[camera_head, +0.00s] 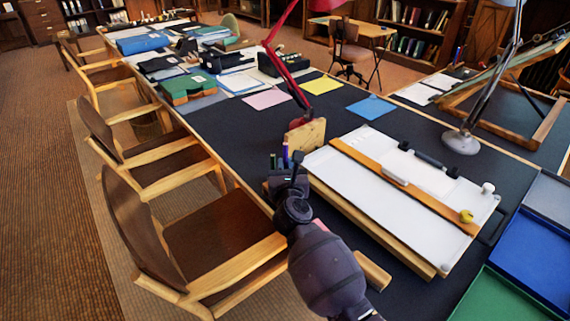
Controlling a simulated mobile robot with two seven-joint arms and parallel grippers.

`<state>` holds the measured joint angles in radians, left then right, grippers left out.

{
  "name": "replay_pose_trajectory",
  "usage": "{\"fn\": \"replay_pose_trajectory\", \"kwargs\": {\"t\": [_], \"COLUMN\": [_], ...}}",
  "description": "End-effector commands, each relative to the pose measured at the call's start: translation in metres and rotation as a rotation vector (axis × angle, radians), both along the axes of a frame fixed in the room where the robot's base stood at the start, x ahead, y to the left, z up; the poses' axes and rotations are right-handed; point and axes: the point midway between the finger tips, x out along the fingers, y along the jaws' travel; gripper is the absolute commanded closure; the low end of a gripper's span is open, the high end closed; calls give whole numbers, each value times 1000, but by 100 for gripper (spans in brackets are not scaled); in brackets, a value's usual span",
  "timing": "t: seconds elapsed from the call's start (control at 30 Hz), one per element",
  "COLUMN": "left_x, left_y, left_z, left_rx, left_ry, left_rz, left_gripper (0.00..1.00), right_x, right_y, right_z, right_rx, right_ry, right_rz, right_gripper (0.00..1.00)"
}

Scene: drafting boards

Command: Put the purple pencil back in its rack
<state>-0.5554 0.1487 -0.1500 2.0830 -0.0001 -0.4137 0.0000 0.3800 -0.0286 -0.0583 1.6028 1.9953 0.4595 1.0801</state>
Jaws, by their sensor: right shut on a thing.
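My right gripper (289,178) reaches in from the bottom, over the near left edge of the dark table, beside the white drawing board. It is shut on what appears to be the purple pencil (286,154), whose upper part stands roughly upright above the gripper. The pencil's lower end is hidden behind my gripper and wrist. A dark upright item (273,161) stands just left of the pencil. The rack is mostly hidden behind my gripper, and I cannot tell whether the pencil is in it or apart from it. My left gripper is not in view.
The white drawing board (335,171) with a wooden straightedge (400,183) lies right of my gripper. A red lamp (291,82) and a wooden block (305,137) stand just behind. Chairs (205,240) line the left side. Blue (535,262) and green (500,300) trays lie at lower right.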

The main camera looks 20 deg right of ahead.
Motion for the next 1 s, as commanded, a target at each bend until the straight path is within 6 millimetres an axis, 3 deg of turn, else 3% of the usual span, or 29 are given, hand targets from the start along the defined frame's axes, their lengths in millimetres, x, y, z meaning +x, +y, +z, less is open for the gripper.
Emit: {"fn": "replay_pose_trajectory", "kwargs": {"t": [0.03, 0.6, 1.0], "left_x": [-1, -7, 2], "left_y": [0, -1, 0], "left_z": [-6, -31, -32], "left_rx": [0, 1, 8], "left_ry": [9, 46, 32], "left_rz": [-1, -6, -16], "left_gripper": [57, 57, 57], "right_x": [0, 0, 0], "right_y": [0, 0, 0], "right_z": [-10, -45, -56], "right_rx": [-1, 1, 0], "right_ry": [6, 6, 1], "right_rz": [0, -1, -1], "right_gripper": [100, 100, 100]}}
